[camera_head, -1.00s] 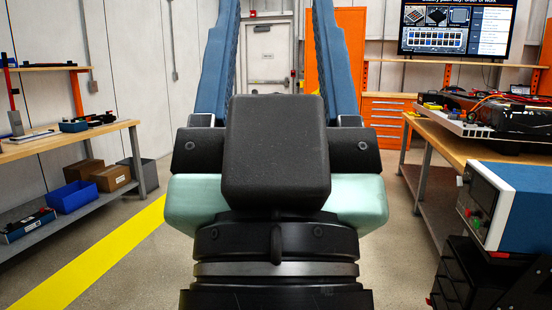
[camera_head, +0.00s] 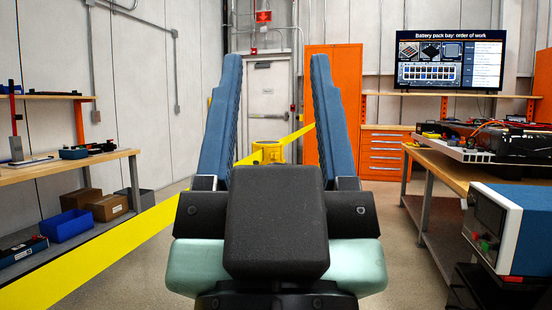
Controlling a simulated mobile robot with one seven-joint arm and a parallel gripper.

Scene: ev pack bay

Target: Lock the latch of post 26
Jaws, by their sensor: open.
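My gripper (camera_head: 276,68) is open and empty. Its two blue fingers stand upright and far apart, pointing away from the camera. No latch and no label for post 26 can be made out. A yellow object (camera_head: 268,152) shows between the fingers, in front of the far door; its lower part is hidden by my gripper, and I cannot tell what it is. A battery pack (camera_head: 490,143) with red and black cables lies on the right bench, well to the right of my gripper. Its details are too small to read.
A blue-and-white instrument (camera_head: 510,232) stands close at the right, by the wooden bench (camera_head: 455,172). A left bench (camera_head: 60,166) holds small parts, with a blue bin (camera_head: 66,226) below. An orange cabinet (camera_head: 340,75), door (camera_head: 268,95) and wall screen (camera_head: 450,60) are behind.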

